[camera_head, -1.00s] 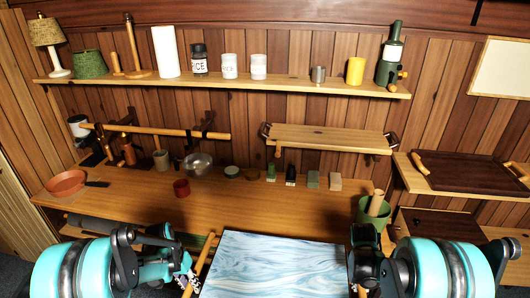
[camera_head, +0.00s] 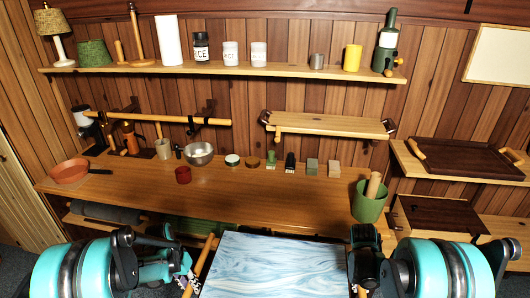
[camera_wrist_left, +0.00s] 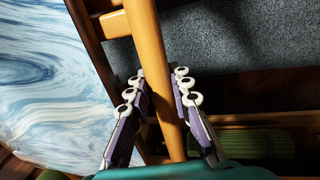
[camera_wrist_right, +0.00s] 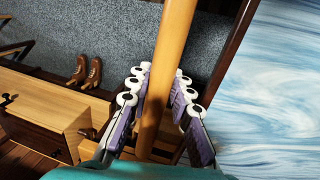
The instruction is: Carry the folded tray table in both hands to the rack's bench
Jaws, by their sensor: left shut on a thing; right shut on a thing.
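The folded tray table has a blue-and-white marbled top (camera_head: 270,268) and wooden rails, low at the front middle of the head view. My left gripper (camera_head: 190,278) is shut on its left rail (camera_wrist_left: 147,40), which runs between the fingers in the left wrist view. My right gripper (camera_head: 366,284) is shut on the right rail (camera_wrist_right: 172,45), seen between the fingers in the right wrist view. The marbled top also shows in the left wrist view (camera_wrist_left: 50,80) and right wrist view (camera_wrist_right: 270,90). I cannot tell for certain which surface is the rack's bench.
A long wooden counter (camera_head: 260,205) with small pots stands ahead. A green pot (camera_head: 368,205) stands near its right end. At right, shelves hold a dark tray (camera_head: 465,158) and dark board (camera_head: 430,216). The right wrist view shows a pale wooden unit (camera_wrist_right: 45,110) and brown boots (camera_wrist_right: 85,70).

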